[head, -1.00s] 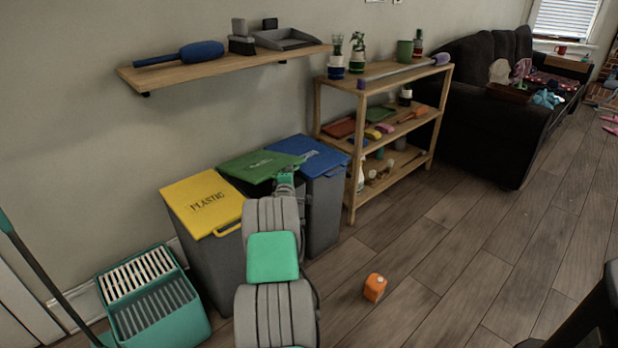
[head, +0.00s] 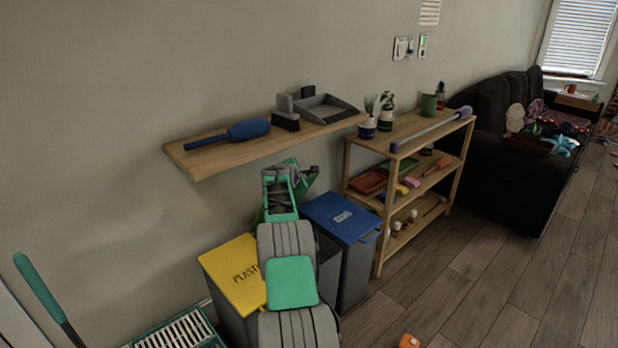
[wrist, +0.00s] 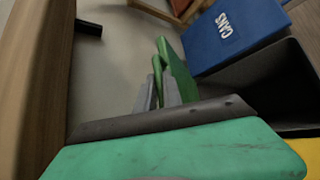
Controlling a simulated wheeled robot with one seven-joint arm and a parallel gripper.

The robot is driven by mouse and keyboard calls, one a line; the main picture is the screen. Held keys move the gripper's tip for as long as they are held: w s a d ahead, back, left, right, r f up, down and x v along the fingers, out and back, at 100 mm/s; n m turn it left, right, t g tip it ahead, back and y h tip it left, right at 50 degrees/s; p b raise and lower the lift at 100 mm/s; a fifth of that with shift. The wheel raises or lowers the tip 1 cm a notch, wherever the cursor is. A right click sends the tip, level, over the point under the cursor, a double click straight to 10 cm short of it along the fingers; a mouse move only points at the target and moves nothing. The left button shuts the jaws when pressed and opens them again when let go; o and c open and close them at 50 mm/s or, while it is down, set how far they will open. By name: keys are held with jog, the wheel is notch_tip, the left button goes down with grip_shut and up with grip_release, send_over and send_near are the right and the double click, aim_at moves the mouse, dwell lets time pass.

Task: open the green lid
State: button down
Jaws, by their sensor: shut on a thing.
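The green lid (head: 309,178) is tilted steeply up above the middle bin, mostly hidden behind my arm in the head view. In the wrist view the lid (wrist: 179,73) shows nearly edge-on, with its green handle edge between my fingers. My gripper (wrist: 158,90) is shut on this edge. In the head view my gripper (head: 283,178) is raised at the lid, just below the wall shelf. The dark middle bin (wrist: 262,82) shows open in the wrist view.
The yellow-lidded bin (head: 236,277) stands left and the blue-lidded bin (head: 345,216) right, both shut. The wooden wall shelf (head: 215,157), holding a blue duster, is close above the lid. A wooden rack (head: 378,240) stands further right. The floor at right is mostly clear.

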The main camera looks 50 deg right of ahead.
jog(key=shift+w+r, duration=0.3)
jog(key=shift+w, duration=0.3)
jog(key=c, duration=1.5)
grip_release()
jog(key=shift+d, duration=0.1)
jog(key=shift+s, duration=0.1)
jog(key=v, duration=0.7)
jog(key=shift+s+a+r, duration=0.1)
jog(key=shift+a+r, duration=0.05)
jog(key=shift+a, duration=0.2)
